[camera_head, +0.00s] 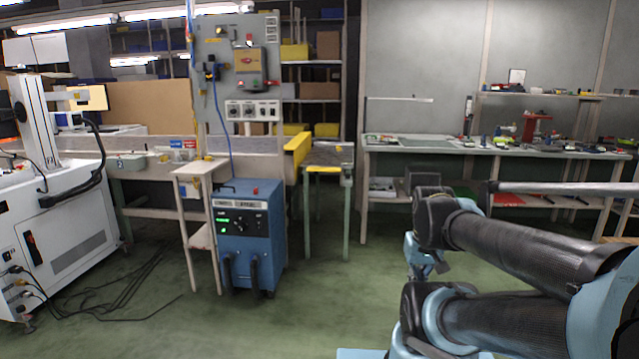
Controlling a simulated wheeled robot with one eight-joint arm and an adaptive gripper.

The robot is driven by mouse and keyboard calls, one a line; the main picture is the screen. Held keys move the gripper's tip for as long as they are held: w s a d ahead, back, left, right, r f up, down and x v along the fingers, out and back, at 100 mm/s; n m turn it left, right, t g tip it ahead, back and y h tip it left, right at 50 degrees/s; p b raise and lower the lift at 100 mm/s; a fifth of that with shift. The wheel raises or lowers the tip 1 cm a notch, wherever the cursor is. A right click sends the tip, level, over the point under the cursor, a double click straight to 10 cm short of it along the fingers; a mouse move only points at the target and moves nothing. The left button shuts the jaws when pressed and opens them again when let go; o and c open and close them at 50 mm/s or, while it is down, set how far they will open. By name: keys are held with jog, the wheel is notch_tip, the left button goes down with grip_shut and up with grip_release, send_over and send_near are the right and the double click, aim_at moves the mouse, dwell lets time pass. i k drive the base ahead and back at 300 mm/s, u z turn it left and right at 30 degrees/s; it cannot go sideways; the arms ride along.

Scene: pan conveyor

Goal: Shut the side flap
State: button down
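I cannot tell for certain which part is the side flap. A yellow panel (297,158) stands on edge at the right end of the long grey bench-like structure, which may be the conveyor. It sits beside a small green-legged table (333,157) with a yellow front edge. My arm, with dark tubes and light blue joints, fills the lower right, well in front of these things. I cannot make out my gripper's fingers anywhere.
A blue machine (248,240) on casters stands in front of the bench. A white cabinet (60,225) is at the left, with black cables (135,285) on the floor. A workbench (480,150) lines the back right. The green floor (310,300) in the middle is clear.

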aim_at(309, 169)
jog(key=i, duration=1)
